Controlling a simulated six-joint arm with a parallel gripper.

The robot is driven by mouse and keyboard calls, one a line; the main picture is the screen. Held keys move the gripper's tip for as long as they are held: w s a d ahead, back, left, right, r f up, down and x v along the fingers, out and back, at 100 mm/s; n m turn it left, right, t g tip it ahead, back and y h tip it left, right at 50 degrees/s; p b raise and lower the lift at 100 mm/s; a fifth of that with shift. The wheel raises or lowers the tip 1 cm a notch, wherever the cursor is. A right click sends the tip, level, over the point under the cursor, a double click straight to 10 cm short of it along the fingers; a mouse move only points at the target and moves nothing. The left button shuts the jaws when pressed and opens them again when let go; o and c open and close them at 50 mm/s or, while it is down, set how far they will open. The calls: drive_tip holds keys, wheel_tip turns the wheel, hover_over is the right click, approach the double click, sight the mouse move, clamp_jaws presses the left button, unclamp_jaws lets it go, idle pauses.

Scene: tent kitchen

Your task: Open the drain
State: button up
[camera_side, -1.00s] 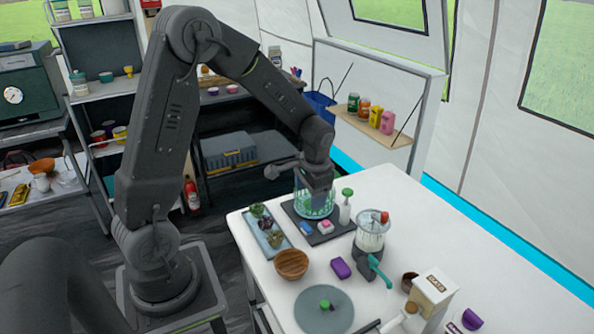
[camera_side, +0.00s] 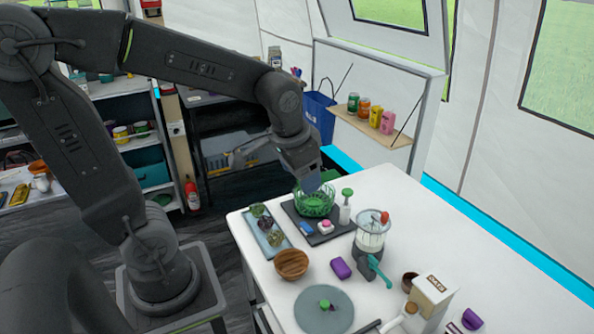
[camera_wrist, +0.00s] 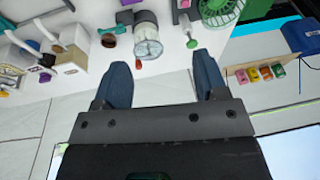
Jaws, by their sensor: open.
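A clear jar (camera_side: 371,233) stands upright on a dark base on the white table, with a teal lever (camera_side: 379,270) low on its near side and a red knob on top. It shows again in the wrist view (camera_wrist: 147,38), its teal part (camera_wrist: 124,18) beside it. A green slotted basket (camera_side: 316,206) sits on a dark board at the far table end; part of it is in the wrist view (camera_wrist: 217,8). My gripper (camera_side: 313,181) is tilted above the basket. In the wrist view my gripper's (camera_wrist: 162,78) fingers are apart with nothing between them. Which part is the drain is unclear.
A white pump bottle (camera_side: 345,211) with a green top stands between basket and jar.

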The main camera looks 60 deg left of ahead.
drive_tip(key=shift+s+d+r, duration=0.4)
drive_tip(key=shift+s+d, duration=0.05)
drive_tip(key=shift+s, duration=0.2)
